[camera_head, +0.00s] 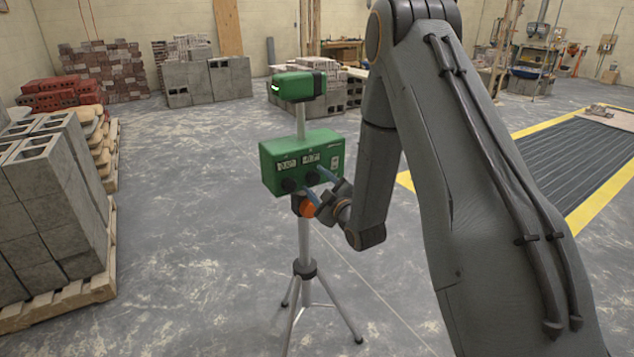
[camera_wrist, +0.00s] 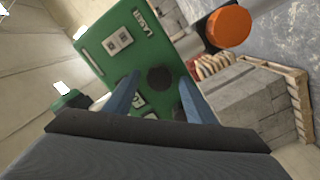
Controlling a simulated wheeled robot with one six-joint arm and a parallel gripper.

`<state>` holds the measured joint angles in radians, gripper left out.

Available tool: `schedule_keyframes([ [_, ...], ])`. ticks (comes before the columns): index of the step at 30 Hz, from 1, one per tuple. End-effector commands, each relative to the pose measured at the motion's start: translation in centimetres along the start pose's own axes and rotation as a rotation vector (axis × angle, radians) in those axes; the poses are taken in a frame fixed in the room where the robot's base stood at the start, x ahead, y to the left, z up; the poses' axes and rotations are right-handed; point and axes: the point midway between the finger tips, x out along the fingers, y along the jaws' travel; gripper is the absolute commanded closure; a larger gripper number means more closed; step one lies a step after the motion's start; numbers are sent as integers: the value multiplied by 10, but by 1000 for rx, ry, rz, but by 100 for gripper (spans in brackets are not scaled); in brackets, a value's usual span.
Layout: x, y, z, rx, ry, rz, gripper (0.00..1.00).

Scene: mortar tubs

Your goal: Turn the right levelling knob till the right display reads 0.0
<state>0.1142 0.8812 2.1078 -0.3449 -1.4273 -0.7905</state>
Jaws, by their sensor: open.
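The green levelling box (camera_head: 270,172) stands on a tripod, with two small white displays on its front. The right display (camera_head: 310,160) seems to read about -0.7, but the digits are small. The left display (camera_head: 287,166) is too blurred to read surely. The right knob (camera_wrist: 160,78) is black and round. My gripper (camera_head: 314,181) is open in front of the box. In the wrist view its two blue fingers stand on either side of the right knob, with gaps visible. The left knob (camera_head: 289,185) is dark and lies left of the fingers.
An orange knob (camera_head: 305,208) sits under the box, close to my gripper. The tripod legs (camera_head: 303,290) spread on the floor below. A pallet of grey blocks (camera_head: 50,200) stands at the left, and more blocks (camera_head: 208,80) stand behind. Open floor surrounds the tripod.

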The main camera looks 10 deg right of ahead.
Motion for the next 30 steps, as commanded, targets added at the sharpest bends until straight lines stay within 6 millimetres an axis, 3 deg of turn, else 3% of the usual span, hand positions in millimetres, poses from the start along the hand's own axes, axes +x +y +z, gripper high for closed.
schedule_keyframes([
  [3,0,0,0,0,0,0,51],
  [10,0,0,0,0,0,0,90],
  [20,0,0,0,42,-2,-2,91],
  [30,0,1,0,269,-16,-16,91],
])
